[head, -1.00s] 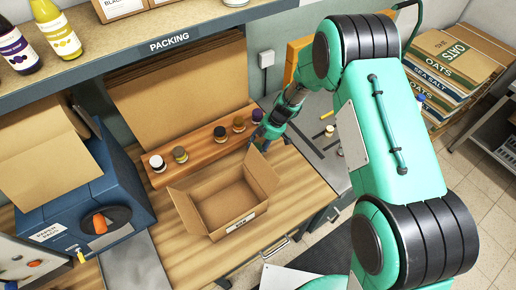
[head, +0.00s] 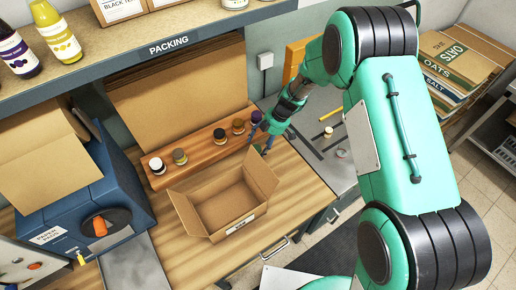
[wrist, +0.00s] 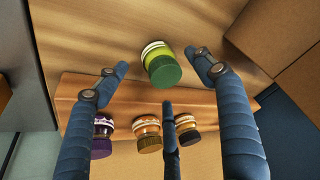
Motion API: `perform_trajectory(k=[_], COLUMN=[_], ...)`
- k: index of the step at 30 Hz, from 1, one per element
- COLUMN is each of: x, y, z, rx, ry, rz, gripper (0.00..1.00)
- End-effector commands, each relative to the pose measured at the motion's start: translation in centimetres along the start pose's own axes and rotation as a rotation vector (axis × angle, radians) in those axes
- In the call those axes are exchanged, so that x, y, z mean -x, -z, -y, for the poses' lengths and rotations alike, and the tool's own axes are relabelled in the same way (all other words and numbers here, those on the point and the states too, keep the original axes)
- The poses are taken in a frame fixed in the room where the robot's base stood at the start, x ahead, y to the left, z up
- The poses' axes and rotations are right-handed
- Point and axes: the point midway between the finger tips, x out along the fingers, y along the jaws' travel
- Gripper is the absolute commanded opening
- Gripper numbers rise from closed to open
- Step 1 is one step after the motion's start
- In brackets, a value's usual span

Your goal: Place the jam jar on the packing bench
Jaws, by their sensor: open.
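A jar with a green lid and yellow-green body (wrist: 162,65) stands on the wooden packing bench (head: 285,185). In the wrist view it is between my spread fingers, in front of the wooden jar rack and apart from it. My gripper (wrist: 160,85) is open, with none of its three fingers visibly closed on the jar. In the head view my gripper (head: 262,132) is at the rack's right end and largely hides the green-lidded jar. No readable label shows which jar is the jam jar.
The wooden rack (head: 199,149) holds several jars, including purple-lidded (wrist: 101,135) and brown-lidded (wrist: 148,132) ones. An open cardboard box (head: 222,203) stands left of my gripper. A blue machine (head: 75,190) is at left; a shelf (head: 120,62) overhangs the bench.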

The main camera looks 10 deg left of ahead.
Motion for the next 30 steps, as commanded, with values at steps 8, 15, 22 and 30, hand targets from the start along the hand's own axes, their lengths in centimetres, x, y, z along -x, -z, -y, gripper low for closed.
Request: perform_trajectory(k=[8,15,22,30], x=[4.9,7.3,7.8,7.8], y=[0.0,0.0,0.0,0.0], z=[-0.1,0.0,0.0,0.0], rx=[0.0,0.0,0.0,0.0], ry=[-0.002,-0.001,0.0,0.0], rz=[0.0,0.0,0.0,0.0], gripper=[0.68,0.68,0.68,0.68])
